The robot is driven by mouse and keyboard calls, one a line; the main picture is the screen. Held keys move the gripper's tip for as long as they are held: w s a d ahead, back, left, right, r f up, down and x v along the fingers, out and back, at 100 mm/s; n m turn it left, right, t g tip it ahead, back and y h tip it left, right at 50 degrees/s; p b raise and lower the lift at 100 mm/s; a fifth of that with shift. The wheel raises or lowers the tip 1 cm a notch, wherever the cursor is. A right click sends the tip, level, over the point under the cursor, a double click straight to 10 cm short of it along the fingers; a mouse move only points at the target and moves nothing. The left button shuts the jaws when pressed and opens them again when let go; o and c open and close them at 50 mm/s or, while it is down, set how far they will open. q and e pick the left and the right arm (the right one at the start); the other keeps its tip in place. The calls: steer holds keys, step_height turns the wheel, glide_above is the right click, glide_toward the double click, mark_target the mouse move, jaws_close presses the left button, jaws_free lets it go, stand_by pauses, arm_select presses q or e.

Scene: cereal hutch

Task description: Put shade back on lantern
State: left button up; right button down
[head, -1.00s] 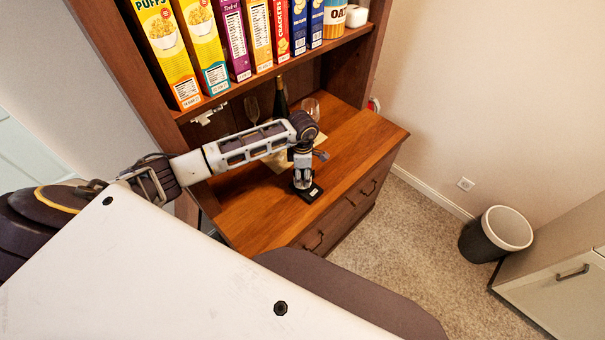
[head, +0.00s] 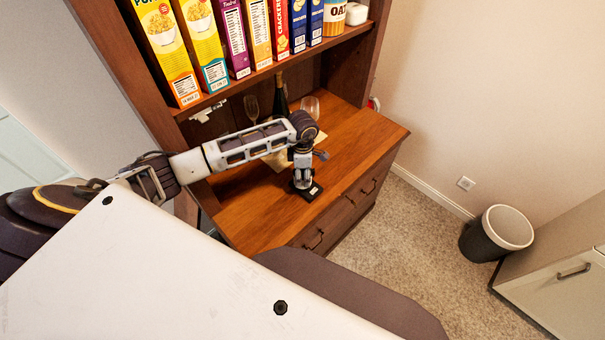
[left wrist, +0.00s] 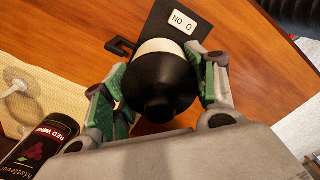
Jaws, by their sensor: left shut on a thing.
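My left gripper (head: 303,179) points down over the front part of the wooden cabinet top. In the left wrist view its green-padded fingers (left wrist: 162,84) are shut on a black domed shade (left wrist: 160,92), one finger on each side. A white band of the lantern (left wrist: 160,46) shows just past the shade's edge. The lantern's black base plate (left wrist: 178,20), with a "NO 0" label and a side hook, lies on the wood below; it also shows in the head view (head: 312,193). Whether the shade touches the white part is unclear. My right gripper is not in view.
A dark wine bottle (head: 281,100) and two stemmed glasses (head: 251,107) (head: 310,105) stand behind the gripper, near a pale mat (left wrist: 62,98). Cereal boxes (head: 203,45) fill the shelf above. The cabinet top (head: 245,215) is clear at the front left.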

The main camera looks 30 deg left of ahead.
arm_select(q)
steer(key=shift+w+a+r, duration=0.1)
steer(key=shift+r, duration=0.1)
steer(key=shift+a, duration=0.1)
stand_by(0.5)
steer(key=shift+w+r, duration=0.1)
steer(key=shift+r, duration=0.05)
stand_by(0.4)
steer(key=shift+a+f+b, duration=0.1)
steer(key=shift+f+b, duration=0.15)
steer(key=shift+b, duration=0.4)
steer(key=shift+f, duration=0.2)
steer(key=shift+b, duration=0.3)
steer(key=shift+r, duration=0.1)
stand_by(0.5)
steer(key=shift+b, duration=0.3)
